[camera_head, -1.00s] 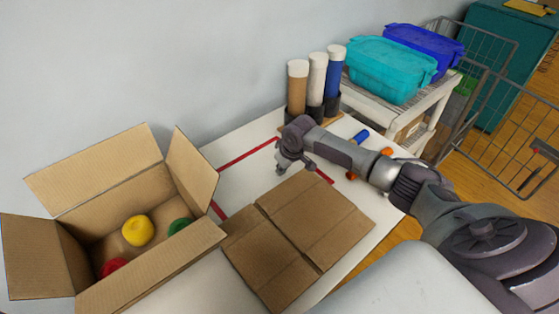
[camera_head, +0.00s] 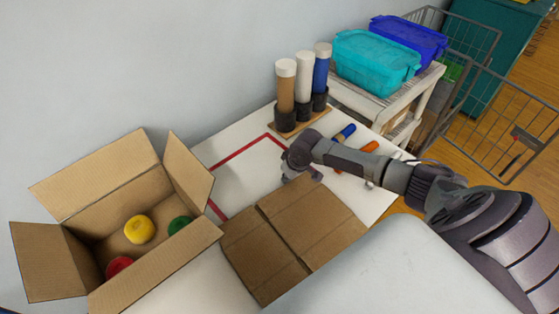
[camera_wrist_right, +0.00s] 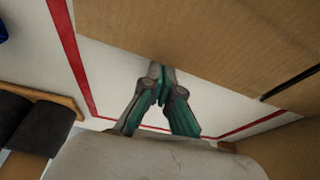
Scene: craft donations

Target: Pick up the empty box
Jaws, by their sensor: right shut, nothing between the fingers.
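A flat folded cardboard box (camera_head: 312,228) lies on the white table, with nothing on top of it. It also shows in the right wrist view (camera_wrist_right: 215,35), with its edge just beyond the fingertips. My right gripper (camera_head: 287,180) is at the far edge of this flat box, pointing down. In the right wrist view its fingers (camera_wrist_right: 158,75) are closed together and empty; I cannot tell if they touch the cardboard. An open cardboard box (camera_head: 100,190) at the left holds yellow, green and red round items. My left gripper is not in view.
A red line (camera_head: 245,152) marks the table. A holder (camera_head: 300,125) with brown, white and blue cylinders stands at the back. Blue (camera_head: 344,132) and orange (camera_head: 370,147) items lie right of it. Teal (camera_head: 375,65) and blue (camera_head: 410,40) bins sit on a cart beyond.

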